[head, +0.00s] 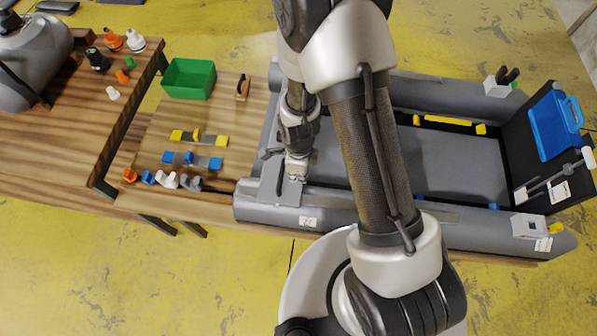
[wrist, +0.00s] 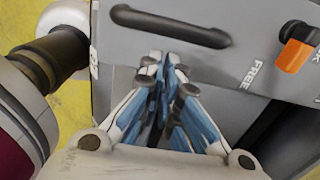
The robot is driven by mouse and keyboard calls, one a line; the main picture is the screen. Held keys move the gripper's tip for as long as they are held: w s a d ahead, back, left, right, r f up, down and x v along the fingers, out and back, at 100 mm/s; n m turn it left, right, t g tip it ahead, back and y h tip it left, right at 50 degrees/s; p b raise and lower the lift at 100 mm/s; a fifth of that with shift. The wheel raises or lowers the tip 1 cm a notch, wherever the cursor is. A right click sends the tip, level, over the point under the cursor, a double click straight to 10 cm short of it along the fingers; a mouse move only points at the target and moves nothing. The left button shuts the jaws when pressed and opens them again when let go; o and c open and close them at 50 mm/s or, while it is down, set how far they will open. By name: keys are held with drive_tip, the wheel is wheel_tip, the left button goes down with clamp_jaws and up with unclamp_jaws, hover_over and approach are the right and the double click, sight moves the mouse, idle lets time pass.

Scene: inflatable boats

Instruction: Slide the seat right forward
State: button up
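My gripper (head: 297,177) is over the seat, pointing down. In the wrist view its blue-padded fingers (wrist: 166,65) come together just below the slot. Nothing shows between them. Whether the tips touch the plate cannot be told.
My arm hides part of the boat's middle. The boat's dark right end holds a blue case (head: 556,122). Left of the boat, a wooden table carries a green bin (head: 188,78), yellow and blue clips, and several small fittings. A grey tank (head: 30,60) stands far left.

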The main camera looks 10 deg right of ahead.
sight(272, 178)
wheel_tip(272, 178, down, 2)
drive_tip(key=shift+b, duration=0.55)
drive_tip(key=shift+w+a+r, duration=0.1)
drive_tip(key=shift+w+a, duration=0.35)
drive_tip(key=shift+a, duration=0.85)
drive_tip(key=shift+w+a+f, duration=0.1)
drive_tip(key=shift+w+a, duration=0.3)
drive_tip(key=shift+a, duration=0.85)
drive_tip(key=shift+w+a+r, duration=0.1)
drive_tip(key=shift+w+a, duration=0.35)
drive_tip(key=shift+a, duration=0.85)
drive_tip(key=shift+s+d, duration=0.2)
drive_tip(key=shift+d, duration=0.35)
drive_tip(key=shift+s+d, duration=0.15)
drive_tip(key=shift+d, duration=0.35)
wheel_tip(272, 178, up, 9)
drive_tip(key=p, duration=0.6)
